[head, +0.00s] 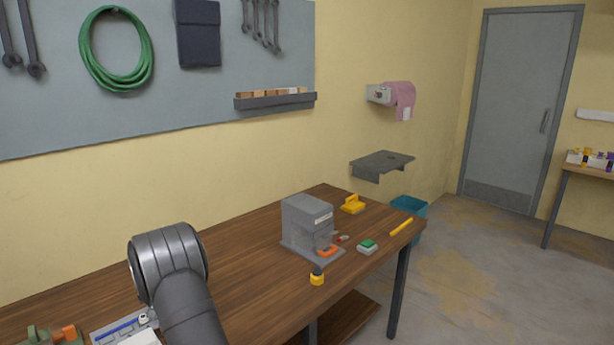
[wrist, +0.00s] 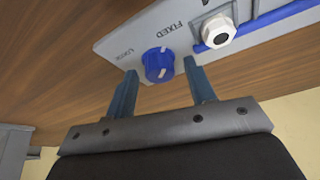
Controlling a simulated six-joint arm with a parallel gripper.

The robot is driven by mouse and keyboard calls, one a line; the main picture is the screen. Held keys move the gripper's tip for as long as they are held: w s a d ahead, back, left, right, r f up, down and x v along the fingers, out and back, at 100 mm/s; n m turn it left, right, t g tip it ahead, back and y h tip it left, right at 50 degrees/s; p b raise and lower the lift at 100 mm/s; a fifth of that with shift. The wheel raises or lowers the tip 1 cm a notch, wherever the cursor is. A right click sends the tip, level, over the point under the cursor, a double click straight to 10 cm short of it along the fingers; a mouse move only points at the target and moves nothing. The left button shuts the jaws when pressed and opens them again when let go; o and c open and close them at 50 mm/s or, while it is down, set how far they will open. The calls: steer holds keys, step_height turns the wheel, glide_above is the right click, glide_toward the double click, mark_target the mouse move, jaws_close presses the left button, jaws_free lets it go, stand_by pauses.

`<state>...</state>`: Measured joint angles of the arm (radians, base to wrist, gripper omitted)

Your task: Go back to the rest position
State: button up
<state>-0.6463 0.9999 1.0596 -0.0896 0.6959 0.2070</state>
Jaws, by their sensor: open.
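My gripper (wrist: 160,69) shows in the wrist view with its two blue-grey fingers apart. A blue knob (wrist: 157,64) with a white pointer mark appears between the fingertips, with a gap on each side; I cannot tell how far beyond the tips it is. The knob sits on a light grey panel (wrist: 127,48) lettered "FIXED", on the wooden table. The panel also shows at the lower left in the head view (head: 97,338). In the head view my arm hides part of that area, and my gripper is not visible.
A white hex-nut connector (wrist: 217,31) and a blue strip are on the panel. Farther along the table (head: 240,235) stand a grey machine (head: 305,222), a yellow-black button (head: 317,277), a green-topped block (head: 367,246) and a yellow handle (head: 352,204). A green-orange item (head: 55,336) lies lower left.

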steer(key=shift+w+d+n+g+y, duration=0.1)
steer(key=shift+n+g+y, duration=0.3)
steer(key=shift+n, duration=1.05)
steer(key=shift+w+d+n+g+y, duration=0.1)
steer(key=shift+n+g+y, duration=0.25)
steer(key=shift+n, duration=1.1)
steer(key=shift+n+g+y, duration=0.25)
steer(key=shift+n+g, duration=0.25)
steer(key=shift+n, duration=0.85)
steer(key=shift+n+g+y, duration=0.2)
steer(key=shift+n+g, duration=0.25)
steer(key=shift+n, duration=0.9)
steer(key=m+t, duration=0.1)
steer(key=m, duration=0.1)
steer(key=m+t, duration=0.1)
steer(key=m, duration=0.1)
steer(key=shift+s+a+m, duration=0.1)
steer(key=shift+s+m, duration=0.05)
steer(key=shift+m, duration=0.25)
steer(key=shift+m+t+h, duration=0.3)
steer(key=shift+m+h, duration=0.3)
steer(key=shift+m, duration=0.7)
steer(key=shift+n, duration=0.3)
